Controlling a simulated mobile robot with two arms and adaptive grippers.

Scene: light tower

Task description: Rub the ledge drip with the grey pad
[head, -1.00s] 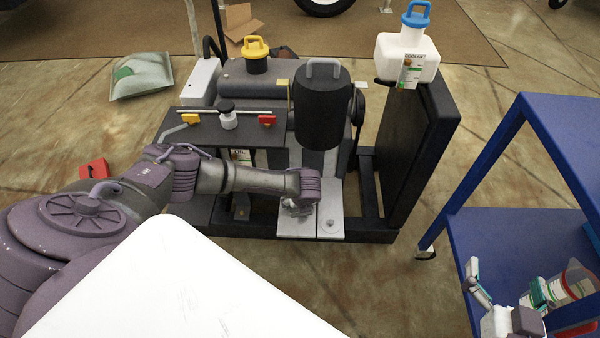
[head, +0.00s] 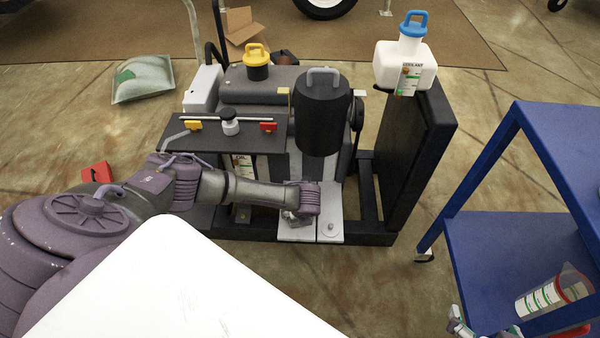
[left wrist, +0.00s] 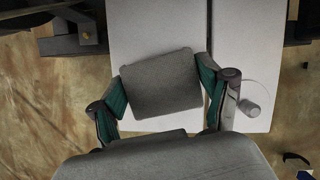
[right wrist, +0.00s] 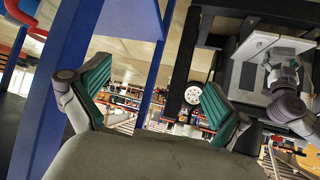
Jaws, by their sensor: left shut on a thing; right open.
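The grey pad (left wrist: 160,83) is held between the two green-lined fingers of my left gripper (left wrist: 163,95) in the left wrist view. It lies over the pale grey ledge (left wrist: 155,30), whose plates also show at the front of the machine in the head view (head: 330,225). I cannot tell whether the pad touches the ledge. No drip shows; the pad or gripper may cover it. In the head view my left gripper (head: 297,216) is over the left plate. My right gripper (right wrist: 157,95) is open and empty by the blue cart.
A small round knob (left wrist: 249,107) stands on the right plate. The black canister (head: 322,115) and coolant jug (head: 405,65) rise behind. A white panel (head: 170,285) fills the lower left.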

